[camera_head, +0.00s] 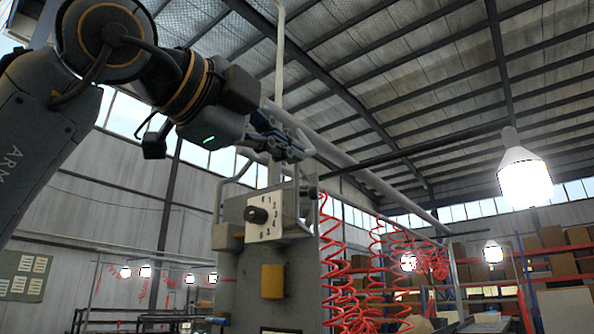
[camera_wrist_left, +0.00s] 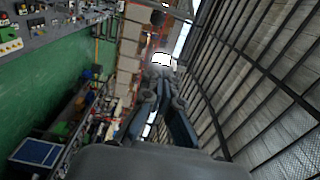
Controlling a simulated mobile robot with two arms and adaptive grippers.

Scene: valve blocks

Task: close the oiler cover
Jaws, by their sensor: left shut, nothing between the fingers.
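My left arm comes in from the upper left in the head view, and its gripper (camera_head: 292,148) is above the top of a grey machine post (camera_head: 240,285). The fingers look shut and empty; they also show in the left wrist view (camera_wrist_left: 165,92), pointing away from the camera. I cannot pick out the oiler or its cover for certain in either view. The post bears a white plate with a black knob (camera_head: 258,215) and numbers, and a yellow block (camera_head: 272,281) below it. My right gripper is not in view.
Red coiled hoses (camera_head: 345,270) hang right of the post. A pipe frame (camera_head: 325,215) stands beside it. Shelves with boxes (camera_head: 560,245) and a hanging lamp (camera_head: 524,178) are farther right. The left wrist view shows a green surface (camera_wrist_left: 60,85) and roof beams.

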